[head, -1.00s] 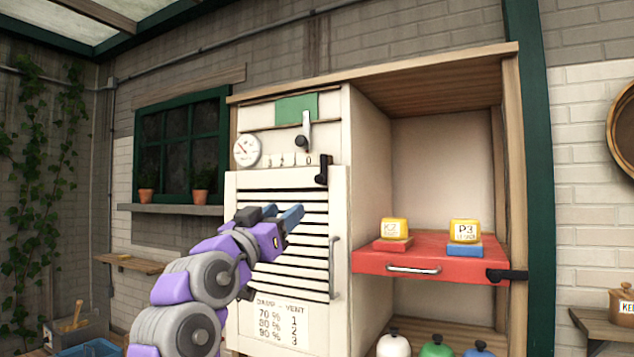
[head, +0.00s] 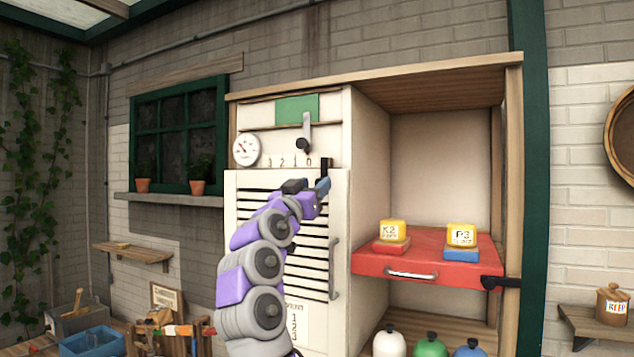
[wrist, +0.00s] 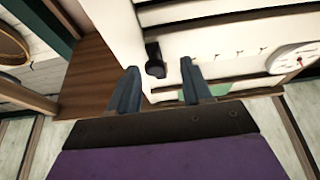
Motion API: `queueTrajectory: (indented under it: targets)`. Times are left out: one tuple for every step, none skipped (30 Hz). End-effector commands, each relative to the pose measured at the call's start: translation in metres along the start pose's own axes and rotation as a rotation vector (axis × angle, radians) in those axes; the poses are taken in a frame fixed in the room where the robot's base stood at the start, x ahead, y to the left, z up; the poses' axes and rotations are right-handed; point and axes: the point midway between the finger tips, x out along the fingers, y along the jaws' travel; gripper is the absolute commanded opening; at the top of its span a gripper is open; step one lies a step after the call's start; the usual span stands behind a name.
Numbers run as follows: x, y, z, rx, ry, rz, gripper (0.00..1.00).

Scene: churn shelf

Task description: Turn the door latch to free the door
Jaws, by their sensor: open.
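The white louvred door (head: 262,180) has a small black latch (head: 326,163) at its upper right corner. In the head view my gripper (head: 308,187) is raised in front of that corner and covers much of the latch. In the wrist view the black latch (wrist: 154,58) shows between the two blue fingertips of my gripper (wrist: 158,68), nearer the left one. The jaws are open and nothing is held. I cannot tell whether the fingers touch the latch.
Above the door are a round gauge (head: 246,149) and a lever (head: 306,132) over a number scale. A door handle (head: 333,268) is lower right. Right of it, a red drawer (head: 430,252) carries labelled blocks, with a black catch (head: 499,283) at its corner.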

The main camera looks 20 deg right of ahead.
Motion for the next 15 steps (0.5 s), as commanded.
queueTrajectory:
  targets:
    - [0.004,0.002,-0.001,0.0,0.0,0.002,0.49]
    - [0.007,0.003,0.0,0.0,-0.001,0.002,0.49]
    - [0.01,0.004,0.001,0.001,-0.002,0.003,0.49]
    - [0.012,0.005,0.002,0.001,-0.003,0.003,0.49]
    - [0.014,0.005,0.003,0.002,-0.003,0.002,0.49]
    - [0.015,0.006,0.004,0.002,-0.004,0.002,0.49]
    - [0.016,0.006,0.004,0.002,-0.005,0.002,0.49]
    - [0.017,0.007,0.005,0.003,-0.005,0.002,0.49]
    - [0.018,0.008,0.006,0.003,-0.006,0.003,0.49]
    - [0.018,0.009,0.006,0.004,-0.006,0.003,0.49]
    - [0.019,0.009,0.006,0.004,-0.007,0.003,0.49]
    - [0.019,0.009,0.006,0.004,-0.007,0.003,0.49]
    - [0.018,0.009,0.006,0.004,-0.006,0.003,0.49]
    - [0.018,0.008,0.006,0.004,-0.006,0.003,0.47]
    - [0.017,0.007,0.005,0.003,-0.006,0.003,0.43]
